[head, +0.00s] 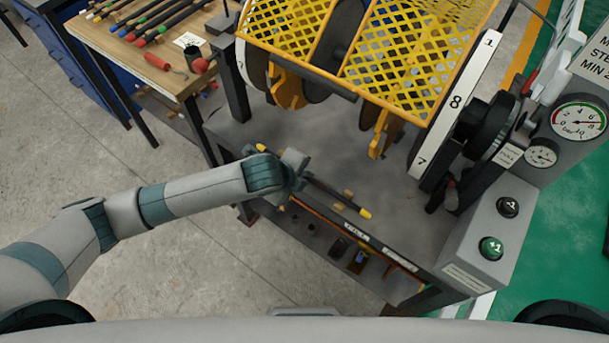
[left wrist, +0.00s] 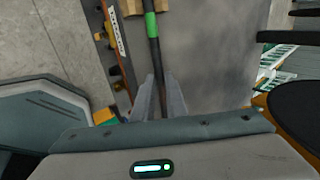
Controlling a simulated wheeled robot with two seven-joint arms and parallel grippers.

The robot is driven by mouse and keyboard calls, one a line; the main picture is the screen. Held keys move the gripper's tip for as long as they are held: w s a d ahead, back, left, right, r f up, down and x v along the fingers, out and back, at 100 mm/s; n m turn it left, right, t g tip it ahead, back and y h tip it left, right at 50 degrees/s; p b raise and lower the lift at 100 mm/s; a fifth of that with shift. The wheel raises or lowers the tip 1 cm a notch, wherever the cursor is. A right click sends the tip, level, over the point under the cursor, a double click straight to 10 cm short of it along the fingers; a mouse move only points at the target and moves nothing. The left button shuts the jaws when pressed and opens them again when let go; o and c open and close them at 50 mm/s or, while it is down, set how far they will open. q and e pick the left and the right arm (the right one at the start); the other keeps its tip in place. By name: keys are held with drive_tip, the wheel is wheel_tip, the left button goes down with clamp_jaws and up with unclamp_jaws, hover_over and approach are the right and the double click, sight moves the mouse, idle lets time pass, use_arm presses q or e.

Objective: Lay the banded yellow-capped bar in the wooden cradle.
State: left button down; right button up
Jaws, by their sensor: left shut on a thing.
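The dark bar (head: 330,192) has yellow caps at its ends and slants across the grey bench under my left gripper (head: 298,180). In the left wrist view, the bar (left wrist: 154,50) shows a green band and runs between the fingers of my left gripper (left wrist: 160,98), which is shut on it. The wooden cradle shows as small pale blocks (head: 348,194) beside the bar near its right end. In the left wrist view, the bar passes over a wooden block (left wrist: 131,7); I cannot tell whether it touches. My right gripper is not in view.
A control box (head: 490,235) with buttons is at the right. A wooden table (head: 125,45) with several bars is at upper left. Bare bench (head: 350,150) lies behind the bar.

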use_arm(q)
drive_tip(key=c, duration=1.8)
unclamp_jaws()
drive_tip(key=shift+o, duration=0.2)
drive_tip(key=shift+r, duration=0.1)
drive_tip(key=b+v, duration=0.1)
drive_tip(key=v, duration=1.1)
drive_tip(key=shift+s, duration=0.1)
